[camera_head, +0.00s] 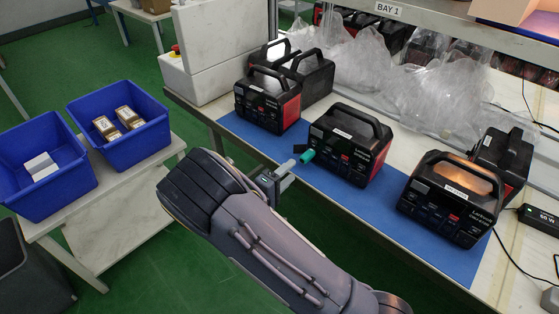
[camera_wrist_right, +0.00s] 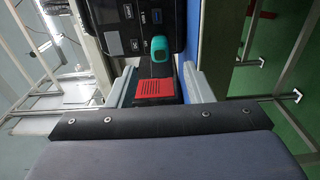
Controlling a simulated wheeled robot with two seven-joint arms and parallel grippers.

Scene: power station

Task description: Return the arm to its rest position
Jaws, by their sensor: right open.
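My right arm reaches in from the bottom of the head view. Its gripper (camera_head: 286,174) is in front of the blue mat's near edge. A teal plug (camera_head: 307,156) sticks out of the front of the middle black and red power station (camera_head: 350,145), just beyond the fingertips. The plug (camera_wrist_right: 161,52) also shows ahead of the gripper in the right wrist view; contact cannot be told. My left gripper is not in view.
More power stations stand on the blue mat (camera_head: 395,210), at left (camera_head: 267,100) and right (camera_head: 452,197). A white bench (camera_head: 212,108) edge runs beside my arm. Two blue bins (camera_head: 150,142) sit on a side table (camera_head: 130,200) at left. Green floor (camera_head: 185,265) lies between.

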